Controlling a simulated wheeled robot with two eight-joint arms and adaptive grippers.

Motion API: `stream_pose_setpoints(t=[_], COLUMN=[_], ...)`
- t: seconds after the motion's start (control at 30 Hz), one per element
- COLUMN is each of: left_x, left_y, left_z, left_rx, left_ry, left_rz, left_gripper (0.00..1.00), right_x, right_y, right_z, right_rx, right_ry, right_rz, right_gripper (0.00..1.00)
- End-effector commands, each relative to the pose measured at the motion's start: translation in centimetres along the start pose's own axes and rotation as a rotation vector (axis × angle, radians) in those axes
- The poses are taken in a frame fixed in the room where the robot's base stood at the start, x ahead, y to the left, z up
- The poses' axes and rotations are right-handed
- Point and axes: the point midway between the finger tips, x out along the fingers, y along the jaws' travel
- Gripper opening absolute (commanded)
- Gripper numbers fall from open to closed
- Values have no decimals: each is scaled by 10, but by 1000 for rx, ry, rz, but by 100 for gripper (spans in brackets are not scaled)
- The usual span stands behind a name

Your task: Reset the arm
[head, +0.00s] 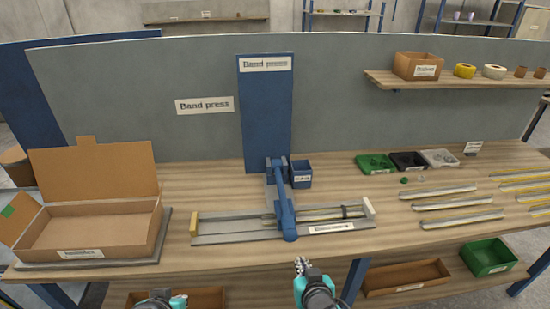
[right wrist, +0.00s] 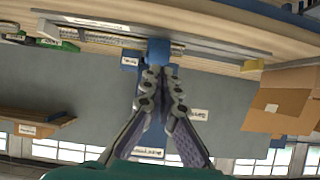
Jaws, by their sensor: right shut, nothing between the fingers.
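My right gripper (head: 302,264) is at the bottom middle in the head view, in front of the table's front edge. It is shut and empty, and its fingertips meet in the right wrist view (right wrist: 160,74). The band press (head: 282,205), with a blue lever arm over a grey rail base (head: 215,229), is on the table beyond it. In the upside-down right wrist view, the blue end of the press (right wrist: 159,50) shows just past the fingertips. Part of my left arm's end (head: 162,301) shows at the bottom edge; its fingers cannot be made out.
An open cardboard box (head: 100,190) is on the table's left. Green, black and grey trays (head: 376,163) and several metal strips (head: 445,205) lie on the right. A brown tray (head: 405,277) and a green bin (head: 488,257) sit on the lower shelf.

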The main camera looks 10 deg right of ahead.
Motion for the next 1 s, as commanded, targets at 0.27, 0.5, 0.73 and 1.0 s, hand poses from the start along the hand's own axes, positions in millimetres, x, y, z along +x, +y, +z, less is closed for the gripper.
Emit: stream_pose_setpoints(t=[0.27, 0.5, 0.73, 1.0], left_x=[0, 0, 0, 0], left_y=[0, 0, 0, 0], left_z=[0, 0, 0, 0], left_rx=[0, 0, 0, 0], left_ry=[0, 0, 0, 0], left_rz=[0, 0, 0, 0], left_gripper=[0, 0, 0, 0], right_x=[-17, -66, -90, -90], right_y=[29, 52, 54, 53], right_z=[3, 14, 18, 18], right_rx=[-7, -20, -28, -29], right_ry=[-137, -341, -411, -411], right_rz=[52, 49, 24, 23], right_gripper=[0, 0, 0, 0])
